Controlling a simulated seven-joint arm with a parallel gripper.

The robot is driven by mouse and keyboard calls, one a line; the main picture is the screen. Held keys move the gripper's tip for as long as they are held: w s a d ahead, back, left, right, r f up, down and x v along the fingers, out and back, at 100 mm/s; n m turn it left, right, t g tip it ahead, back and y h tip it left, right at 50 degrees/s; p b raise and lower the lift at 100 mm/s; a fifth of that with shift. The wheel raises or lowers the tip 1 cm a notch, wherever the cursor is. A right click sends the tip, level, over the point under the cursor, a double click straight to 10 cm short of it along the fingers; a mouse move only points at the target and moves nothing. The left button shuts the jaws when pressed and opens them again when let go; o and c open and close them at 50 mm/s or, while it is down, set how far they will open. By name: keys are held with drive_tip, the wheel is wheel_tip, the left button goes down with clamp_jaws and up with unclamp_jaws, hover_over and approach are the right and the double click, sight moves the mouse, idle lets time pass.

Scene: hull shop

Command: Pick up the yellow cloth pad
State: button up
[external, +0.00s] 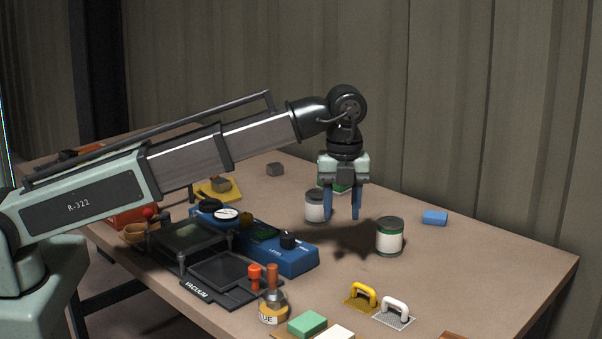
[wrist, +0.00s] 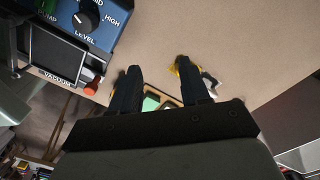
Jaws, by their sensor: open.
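A flat mustard-yellow pad with a yellow arched handle (external: 362,297) lies near the front edge of the table, and it best fits the yellow cloth pad. I cannot tell if it is cloth. In the wrist view the yellow pad (wrist: 190,70) shows beside the right fingertip, partly hidden by that finger. My gripper (external: 341,215) points down with its blue fingers apart and empty, above the table behind the pad and clear of it. The wrist view also shows the open fingers (wrist: 157,78).
A white-handled grey pad (external: 395,313) lies right beside the yellow one. A green-banded can (external: 389,237) and another can (external: 315,207) stand near my gripper. A blue control box (external: 290,257), a glue pot (external: 272,306) and a green block (external: 307,324) are nearby. The right tabletop is mostly clear.

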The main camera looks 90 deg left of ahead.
drive_tip(key=w+d+n, duration=0.3)
drive_tip(key=d+n, duration=0.1)
drive_tip(key=d, duration=0.6)
drive_tip(key=m, duration=3.3)
hover_over(380, 303)
drive_tip(key=f, duration=0.7)
drive_tip(key=shift+w+a+f, duration=0.2)
drive_tip(key=shift+w+f, duration=0.05)
drive_tip(key=shift+f, duration=0.1)
drive_tip(key=shift+s+d+f, duration=0.1)
drive_tip(key=shift+f, duration=1.25)
drive_tip(key=shift+s+d+f, duration=0.1)
drive_tip(key=shift+f, duration=1.2)
